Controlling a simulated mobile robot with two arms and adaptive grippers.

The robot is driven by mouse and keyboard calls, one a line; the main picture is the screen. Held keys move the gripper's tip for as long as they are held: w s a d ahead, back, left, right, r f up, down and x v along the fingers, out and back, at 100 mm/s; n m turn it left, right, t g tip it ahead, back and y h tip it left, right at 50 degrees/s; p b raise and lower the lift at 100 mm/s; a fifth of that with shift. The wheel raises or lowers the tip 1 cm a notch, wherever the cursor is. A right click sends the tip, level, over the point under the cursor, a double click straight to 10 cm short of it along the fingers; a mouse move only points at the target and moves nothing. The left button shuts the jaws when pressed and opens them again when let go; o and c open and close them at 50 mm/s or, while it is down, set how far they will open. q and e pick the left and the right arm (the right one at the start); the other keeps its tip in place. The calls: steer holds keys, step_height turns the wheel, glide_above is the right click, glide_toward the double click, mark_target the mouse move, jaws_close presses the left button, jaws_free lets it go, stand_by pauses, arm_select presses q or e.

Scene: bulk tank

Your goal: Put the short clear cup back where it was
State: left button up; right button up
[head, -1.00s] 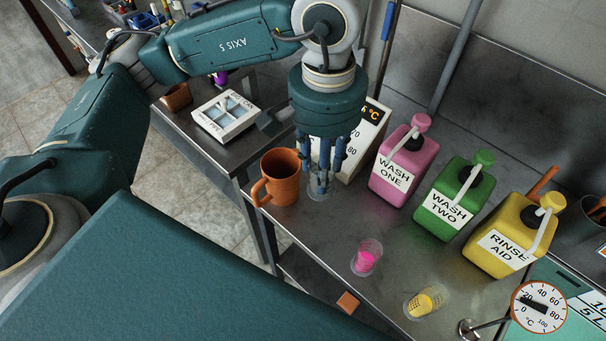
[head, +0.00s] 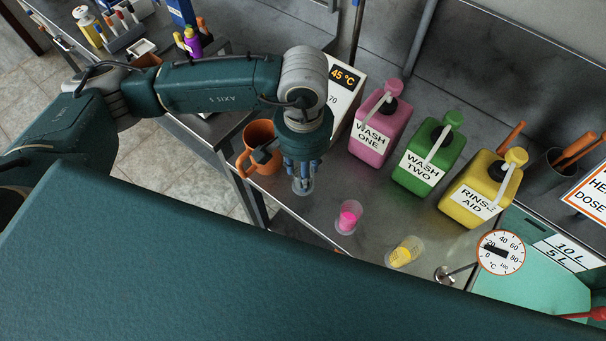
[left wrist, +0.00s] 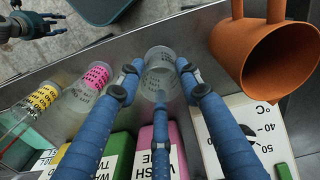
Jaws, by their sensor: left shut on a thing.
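My left gripper (head: 302,180) is shut on a short clear cup (left wrist: 160,72), which looks empty. In the head view the cup (head: 303,187) shows below the blue fingers, near the bench's front edge; I cannot tell whether it touches the bench. An orange mug (head: 259,150) stands beside the gripper, to its left in the head view and right in the left wrist view. A clear cup with pink contents (head: 348,217) and one with yellow contents (head: 405,252) stand to the right. My right gripper (left wrist: 38,24) shows small at the left wrist view's top left; its opening is unclear.
Pink (head: 378,132), green (head: 428,158) and yellow (head: 481,188) jugs stand along the back. A temperature display box (head: 345,92) is behind the gripper. A round dial gauge (head: 501,253) is at the right. Bare bench lies between the cups and jugs.

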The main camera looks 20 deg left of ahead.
arm_select(q)
step_height(320, 180, down, 4)
steer(key=shift+r+p, duration=0.2)
steer(key=shift+p, duration=0.35)
steer(key=shift+f, duration=0.3)
steer(key=shift+f+b, duration=0.2)
steer(key=shift+b, duration=0.2)
steer(key=o, duration=1.1)
steer(key=shift+r, duration=0.1)
steer(key=shift+o, duration=0.2)
steer(key=shift+r, duration=0.1)
